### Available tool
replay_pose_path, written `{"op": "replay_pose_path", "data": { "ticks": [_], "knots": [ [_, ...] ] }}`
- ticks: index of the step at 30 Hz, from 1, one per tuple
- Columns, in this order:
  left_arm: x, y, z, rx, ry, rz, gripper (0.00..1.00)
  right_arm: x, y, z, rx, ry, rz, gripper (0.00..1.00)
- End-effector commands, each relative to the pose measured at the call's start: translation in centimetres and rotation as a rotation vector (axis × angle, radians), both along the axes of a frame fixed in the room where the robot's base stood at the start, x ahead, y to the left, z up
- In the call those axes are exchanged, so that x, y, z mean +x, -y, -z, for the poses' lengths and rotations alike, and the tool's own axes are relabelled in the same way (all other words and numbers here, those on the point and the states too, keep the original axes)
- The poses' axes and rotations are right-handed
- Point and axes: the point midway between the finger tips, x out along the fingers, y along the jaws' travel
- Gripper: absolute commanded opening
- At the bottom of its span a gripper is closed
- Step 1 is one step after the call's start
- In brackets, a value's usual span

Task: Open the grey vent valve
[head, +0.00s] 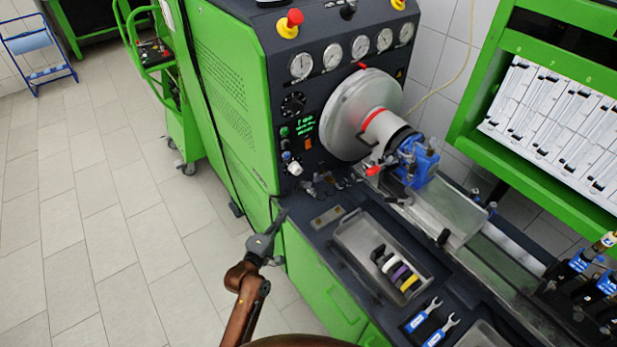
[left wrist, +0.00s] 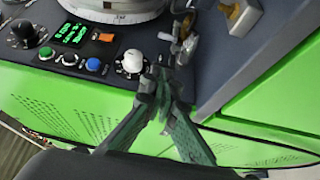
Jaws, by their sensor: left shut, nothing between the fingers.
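My left gripper (head: 281,215) reaches up from the bottom in the head view, beside the near edge of the green pump bench. It is shut and empty. In the left wrist view its fingertips (left wrist: 160,78) are together, just right of a pale grey-white knob (left wrist: 133,61); I cannot tell if they touch it. The knob also shows at the foot of the dark panel in the head view (head: 295,168). Small metal valve fittings (head: 312,188) sit just below it; they also show in the left wrist view (left wrist: 184,40). No label tells which is the vent valve. My right gripper is out of view.
The panel carries gauges (head: 332,56), a red emergency button (head: 291,20) and a green display (left wrist: 72,33). A round chuck (head: 345,122) and blue clamp (head: 415,160) stand to the right. A tray of rings (head: 352,238) and blue-handled wrenches (head: 421,318) lie in front.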

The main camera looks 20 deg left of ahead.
Motion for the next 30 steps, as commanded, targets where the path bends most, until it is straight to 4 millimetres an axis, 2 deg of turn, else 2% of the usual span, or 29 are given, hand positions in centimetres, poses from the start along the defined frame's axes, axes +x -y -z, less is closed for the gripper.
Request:
{"op": "replay_pose_path", "data": {
  "ticks": [5,24,30],
  "knots": [
    [1.8,0.3,-0.1,0.0,0.002,0.0,0.0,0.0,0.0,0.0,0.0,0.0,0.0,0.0],
    [14.7,2.5,0.0,0.002,0.0,0.001,0.0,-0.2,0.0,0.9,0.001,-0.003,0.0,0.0],
    [17.9,3.0,0.0,0.002,-0.001,0.001,0.0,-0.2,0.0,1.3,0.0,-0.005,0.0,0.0]
  ]
}}
